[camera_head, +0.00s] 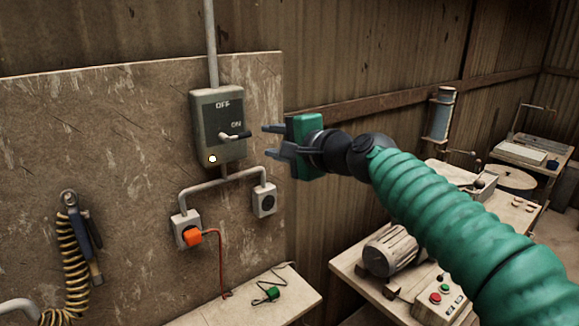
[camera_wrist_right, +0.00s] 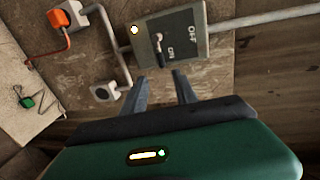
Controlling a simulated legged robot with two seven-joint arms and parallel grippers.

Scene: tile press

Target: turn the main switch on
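The main switch is a grey box (camera_head: 203,121) on the wall panel, with OFF printed at the top and ON lower down. Its lever (camera_head: 235,136) is beside the ON label, sticking out to the right. A round white light (camera_head: 212,159) shows on the box's lower part. My right gripper (camera_head: 268,139) is open and empty, just right of the box and apart from the lever. In the right wrist view its two fingers (camera_wrist_right: 160,88) point toward the switch box (camera_wrist_right: 190,45), with the lever (camera_wrist_right: 158,58) just ahead of them. My left gripper is not in view.
Conduits run from the box to a socket with an orange plug (camera_head: 193,237) and an empty socket (camera_head: 264,200). A coiled yellow hose (camera_head: 73,260) hangs at left. A ledge (camera_head: 255,305) holds a green plug (camera_head: 272,293). A bench with a motor (camera_head: 391,250) stands at right.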

